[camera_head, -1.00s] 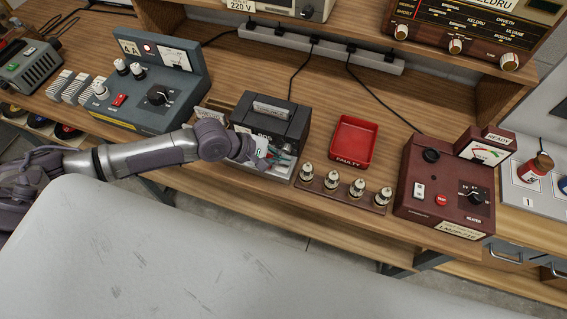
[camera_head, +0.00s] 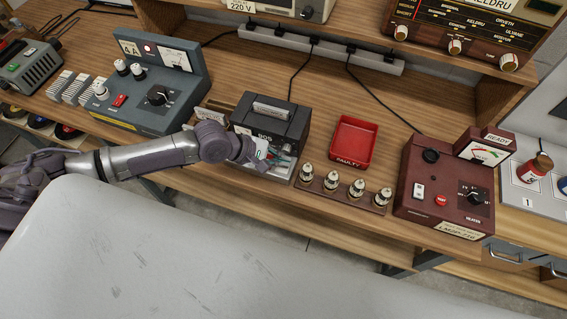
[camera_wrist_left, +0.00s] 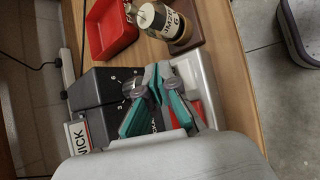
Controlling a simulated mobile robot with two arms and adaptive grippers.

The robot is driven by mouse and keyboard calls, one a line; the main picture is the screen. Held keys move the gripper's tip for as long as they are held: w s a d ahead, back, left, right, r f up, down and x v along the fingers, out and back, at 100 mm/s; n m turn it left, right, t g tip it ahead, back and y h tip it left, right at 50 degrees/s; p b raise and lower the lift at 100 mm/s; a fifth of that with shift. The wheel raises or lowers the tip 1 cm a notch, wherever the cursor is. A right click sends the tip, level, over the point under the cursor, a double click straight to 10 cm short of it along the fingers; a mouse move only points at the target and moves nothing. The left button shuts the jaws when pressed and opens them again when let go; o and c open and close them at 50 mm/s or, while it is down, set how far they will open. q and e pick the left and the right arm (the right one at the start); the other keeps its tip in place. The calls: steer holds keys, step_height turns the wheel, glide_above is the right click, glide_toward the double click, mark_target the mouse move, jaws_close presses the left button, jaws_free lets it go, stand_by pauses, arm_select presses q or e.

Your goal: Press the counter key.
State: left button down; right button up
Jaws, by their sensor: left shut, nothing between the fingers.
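The counter is a dark grey box (camera_head: 270,122) on a pale base (camera_head: 272,169), standing on the wooden bench left of the red tray. Small digits on its front are hard to read. My left gripper (camera_head: 274,160) is low at the counter's front, over the base. In the left wrist view the teal fingers (camera_wrist_left: 158,76) are shut and empty, beside the dark box (camera_wrist_left: 103,84) and over the pale base (camera_wrist_left: 206,77). A red part (camera_wrist_left: 199,112), perhaps the key, shows partly behind a finger. I cannot tell whether the fingertips touch anything. My right gripper is not in view.
A red tray marked FAULTY (camera_head: 351,143) and a holder with several glass tubes (camera_head: 345,192) stand right of the counter. A maroon tester (camera_head: 436,185) is further right. A grey-blue supply unit (camera_head: 150,100) is at left. Cables cross the bench behind.

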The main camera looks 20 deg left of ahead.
mark_target(281, 167)
arm_select(q)
steer(key=shift+f, duration=0.65)
stand_by(0.6)
stand_by(0.3)
steer(key=shift+r+p, duration=0.9)
steer(key=shift+p, duration=0.25)
steer(key=shift+r, duration=0.1)
step_height(281, 167, up, 3)
steer(key=p, duration=0.3)
steer(key=shift+r+p, duration=0.95)
